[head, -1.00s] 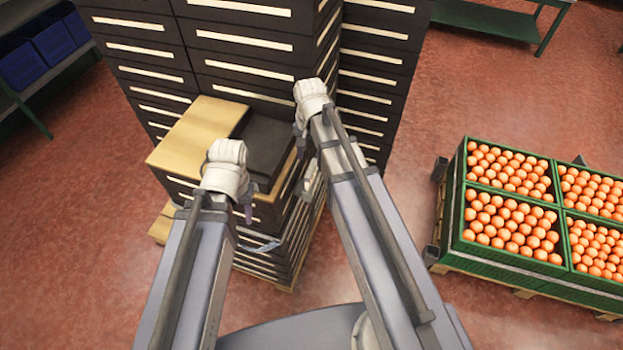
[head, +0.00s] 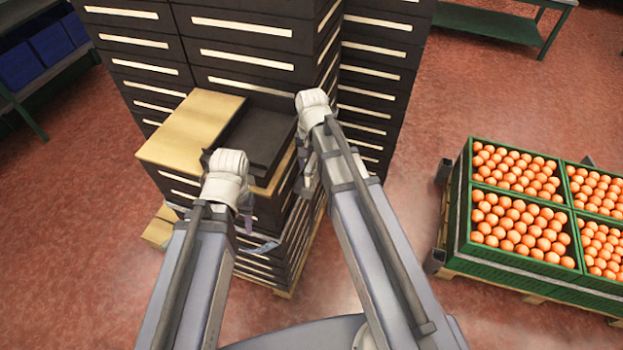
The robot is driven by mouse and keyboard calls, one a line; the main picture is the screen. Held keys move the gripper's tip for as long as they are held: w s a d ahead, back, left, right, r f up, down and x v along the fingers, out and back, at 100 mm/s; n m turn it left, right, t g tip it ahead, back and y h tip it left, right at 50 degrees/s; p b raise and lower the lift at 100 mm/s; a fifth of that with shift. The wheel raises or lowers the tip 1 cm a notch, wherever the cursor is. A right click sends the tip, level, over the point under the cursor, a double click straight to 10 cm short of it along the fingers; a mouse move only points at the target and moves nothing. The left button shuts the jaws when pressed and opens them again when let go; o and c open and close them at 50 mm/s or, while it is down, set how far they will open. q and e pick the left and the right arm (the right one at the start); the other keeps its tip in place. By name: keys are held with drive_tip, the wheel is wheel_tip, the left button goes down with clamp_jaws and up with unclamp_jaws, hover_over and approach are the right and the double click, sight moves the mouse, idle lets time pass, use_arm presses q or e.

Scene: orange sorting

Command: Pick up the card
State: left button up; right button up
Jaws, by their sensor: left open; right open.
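A flat tan panel (head: 192,128) lies on top of the lower stack of dark drawer-like boxes, with a black slab (head: 258,138) beside it on the right. It may be the card; I cannot tell, and no other card is clear. My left gripper (head: 243,203) is at the front of this stack, mostly hidden behind its white wrist, with a dark finger part showing. My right gripper (head: 304,140) is by the stack's right side, also largely hidden by its wrist. Both are open, and nothing shows held in either.
Tall stacks of dark boxes (head: 250,70) with pale strips rise behind. Green crates of oranges (head: 520,262) stand on a pallet at the right. A shelf with blue bins (head: 52,42) is at the upper left. Red floor is clear between stack and crates.

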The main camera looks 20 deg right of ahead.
drive_tip(key=shift+f, duration=0.1)
clamp_jaws()
idle(0.4)
